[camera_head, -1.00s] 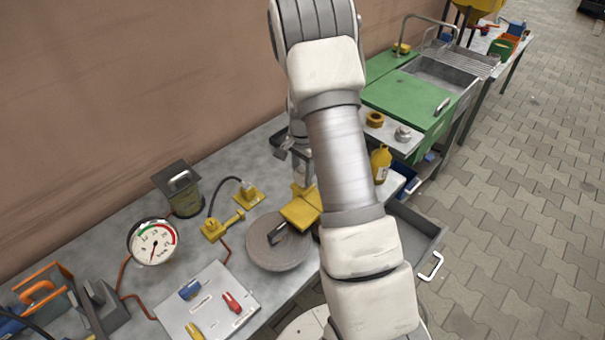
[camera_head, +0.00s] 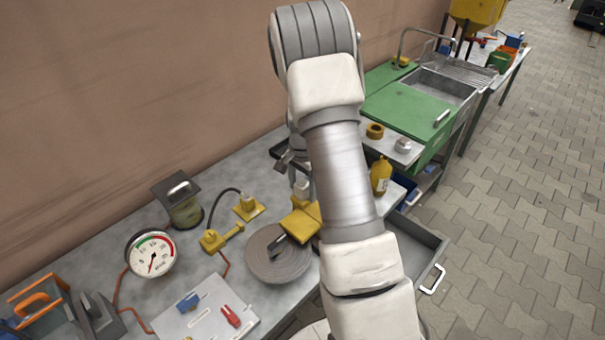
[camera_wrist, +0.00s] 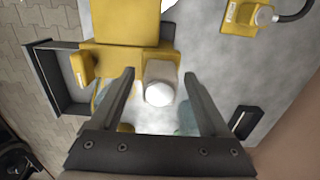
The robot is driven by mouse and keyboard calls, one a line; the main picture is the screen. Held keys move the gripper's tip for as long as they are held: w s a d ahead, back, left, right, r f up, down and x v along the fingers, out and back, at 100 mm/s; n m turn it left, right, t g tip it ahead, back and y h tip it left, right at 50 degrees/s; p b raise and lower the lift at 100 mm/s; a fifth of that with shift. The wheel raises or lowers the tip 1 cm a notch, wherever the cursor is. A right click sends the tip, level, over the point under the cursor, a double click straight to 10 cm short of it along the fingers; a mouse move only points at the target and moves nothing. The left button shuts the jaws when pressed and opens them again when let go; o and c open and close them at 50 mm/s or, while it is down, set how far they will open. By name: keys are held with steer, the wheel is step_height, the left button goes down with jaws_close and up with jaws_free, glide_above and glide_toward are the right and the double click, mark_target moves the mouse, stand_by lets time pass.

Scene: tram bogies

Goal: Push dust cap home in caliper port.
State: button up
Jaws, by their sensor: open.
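The yellow caliper (camera_head: 301,220) stands at the brake disc (camera_head: 277,254) on the bench. It also shows in the wrist view (camera_wrist: 121,57). There, a pale grey block (camera_wrist: 160,70) sticks out from it, with a white rounded piece (camera_wrist: 159,94) at its end, which looks like the dust cap in its port. I cannot tell how deep it sits. My gripper (camera_wrist: 160,78) is open, its dark fingers on either side of the white piece with gaps visible and nothing held.
A yellow bottle (camera_head: 380,177) stands to the right, above an open drawer (camera_head: 412,248). The wall runs behind the bench.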

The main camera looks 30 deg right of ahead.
step_height(320, 180, up, 17)
stand_by(0.4)
steer(key=shift+r, duration=0.1)
steer(key=s+a+r+n+t, duration=0.3)
steer(key=s+a+r+n, duration=0.4)
steer(key=s+a+r, duration=0.35)
steer(key=s+a+r+n+t, duration=0.1)
steer(key=s+n, duration=0.2)
steer(key=s, duration=0.4)
steer(key=s+a+r+n+t, duration=0.1)
steer(key=s+a+n, duration=0.1)
steer(key=s+n, duration=0.2)
steer(key=s, duration=0.3)
steer(key=shift+s+a+t, duration=0.25)
steer(key=shift+s+t, duration=0.05)
